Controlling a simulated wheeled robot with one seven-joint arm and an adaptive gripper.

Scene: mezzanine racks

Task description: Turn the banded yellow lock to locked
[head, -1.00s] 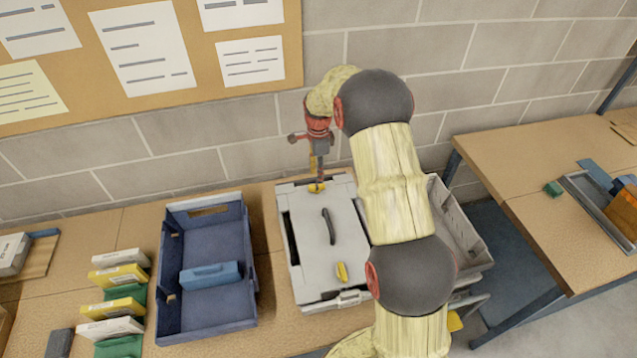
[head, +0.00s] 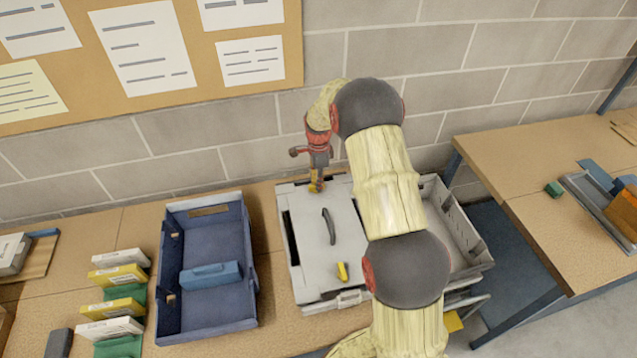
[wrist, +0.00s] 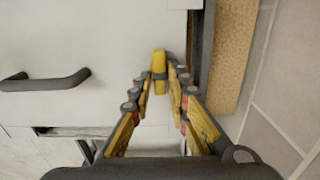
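A pale grey case (head: 305,255) with a dark handle (head: 329,226) lies on the bench; the handle also shows in the wrist view (wrist: 45,80). A yellow lock with a dark band (wrist: 159,62) sits near the case lid's edge in the wrist view, between my fingertips. My gripper (head: 316,187) points down at the case's far edge and hides that lock in the head view. In the wrist view my gripper (wrist: 160,82) is open, with narrow gaps seeming to show beside the lock. A second yellow lock (head: 342,271) sits near the case's front edge.
A blue bin (head: 163,285) with a blue block (head: 210,275) stands left of the case. A grey bin (head: 470,235) stands to its right, partly behind my arm. The block wall (head: 225,145) is close behind the case. Small boxes (head: 120,275) lie far left.

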